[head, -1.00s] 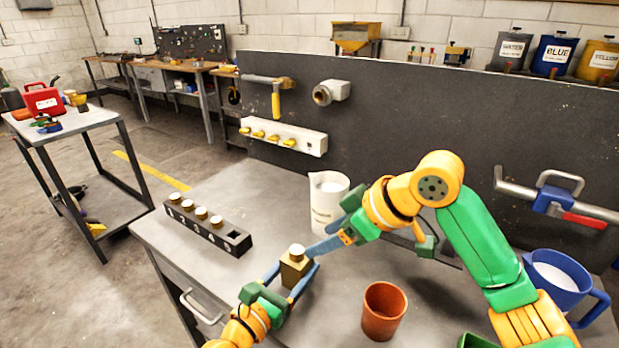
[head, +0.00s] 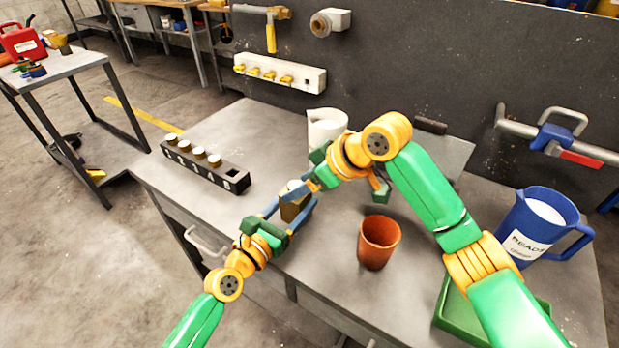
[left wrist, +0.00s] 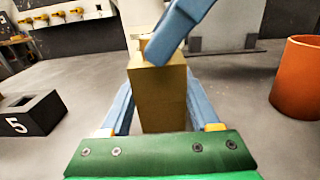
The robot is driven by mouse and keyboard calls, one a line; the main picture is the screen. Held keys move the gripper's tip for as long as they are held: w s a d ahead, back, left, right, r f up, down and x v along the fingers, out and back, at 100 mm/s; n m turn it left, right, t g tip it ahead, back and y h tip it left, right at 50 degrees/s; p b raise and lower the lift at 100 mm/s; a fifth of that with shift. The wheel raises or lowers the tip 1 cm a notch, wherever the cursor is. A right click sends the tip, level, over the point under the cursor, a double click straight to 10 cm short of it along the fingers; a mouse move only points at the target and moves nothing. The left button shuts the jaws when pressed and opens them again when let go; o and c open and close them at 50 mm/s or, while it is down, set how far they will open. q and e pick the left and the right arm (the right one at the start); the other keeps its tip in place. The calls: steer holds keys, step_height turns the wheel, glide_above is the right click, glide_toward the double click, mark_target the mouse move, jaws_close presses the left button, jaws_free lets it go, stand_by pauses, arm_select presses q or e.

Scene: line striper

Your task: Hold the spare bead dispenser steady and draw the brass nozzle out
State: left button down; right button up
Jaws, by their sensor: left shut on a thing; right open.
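The spare bead dispenser (head: 292,211) is a brown-gold upright block on the grey bench. My left gripper (head: 291,214) is shut on its sides; the left wrist view shows the dispenser (left wrist: 158,98) between the blue fingers. The brass nozzle (head: 293,186), with a pale top, stands on the dispenser and is partly hidden by my right gripper. My right gripper (head: 312,184) is open at the dispenser's top, with its fingers close around or beside the nozzle. A blue right finger crosses the block's top in the left wrist view; contact with the nozzle cannot be told.
A black numbered rack (head: 205,168) with several pale-topped nozzles and an empty slot stands at left. An orange cup (head: 379,242) is right of the dispenser. A white pitcher (head: 325,128) stands behind, a blue bead jug (head: 540,228) and green tray (head: 452,312) at right.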

stand_by(0.6)
jaws_close()
